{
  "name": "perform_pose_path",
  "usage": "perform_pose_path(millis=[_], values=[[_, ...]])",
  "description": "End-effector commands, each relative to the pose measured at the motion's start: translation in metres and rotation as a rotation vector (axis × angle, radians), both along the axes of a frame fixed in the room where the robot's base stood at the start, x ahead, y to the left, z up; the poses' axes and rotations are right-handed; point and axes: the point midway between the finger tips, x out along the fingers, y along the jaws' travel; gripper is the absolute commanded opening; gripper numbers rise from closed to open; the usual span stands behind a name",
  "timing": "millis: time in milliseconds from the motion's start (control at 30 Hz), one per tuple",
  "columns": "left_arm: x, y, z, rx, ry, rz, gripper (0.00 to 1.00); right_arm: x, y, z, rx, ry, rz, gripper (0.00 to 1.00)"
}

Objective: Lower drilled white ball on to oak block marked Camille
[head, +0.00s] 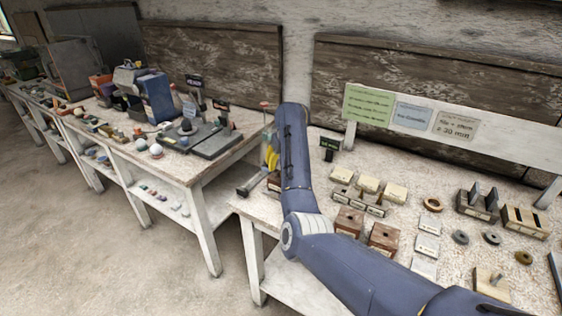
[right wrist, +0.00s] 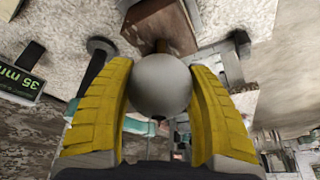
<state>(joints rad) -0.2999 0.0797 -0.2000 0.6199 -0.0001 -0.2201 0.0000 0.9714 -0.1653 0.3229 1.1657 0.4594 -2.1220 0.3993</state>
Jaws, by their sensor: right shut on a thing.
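My right gripper (head: 271,157), with yellow fingers, is over the near left edge of the right-hand table in the head view, partly behind my arm. In the right wrist view its fingers (right wrist: 161,100) are shut on a pale grey-white ball (right wrist: 161,82). A dark spot shows low on the ball; I cannot tell if it is the drilled hole. A brown block (right wrist: 160,25) lies beyond the ball, apart or touching I cannot tell. In the head view brown blocks (head: 384,237) and (head: 349,220) stand on the table. No name Camille is readable. My left gripper is out of view.
Cream blocks (head: 368,183), metal rings (head: 460,237) and slotted blocks (head: 525,220) crowd the right-hand table. A small dark sign (head: 330,144) stands near my forearm; it reads 35 mm in the right wrist view (right wrist: 20,78). Another cluttered table (head: 215,160) stands left, across a gap.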

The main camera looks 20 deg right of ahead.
Motion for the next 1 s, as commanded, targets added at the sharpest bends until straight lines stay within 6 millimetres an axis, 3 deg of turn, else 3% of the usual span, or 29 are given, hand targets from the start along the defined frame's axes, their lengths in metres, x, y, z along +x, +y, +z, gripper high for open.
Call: perform_pose_path(millis=[1000], values=[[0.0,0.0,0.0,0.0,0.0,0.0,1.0,0.0,0.0,-0.021,-0.001,-0.001,0.0,0.18]])
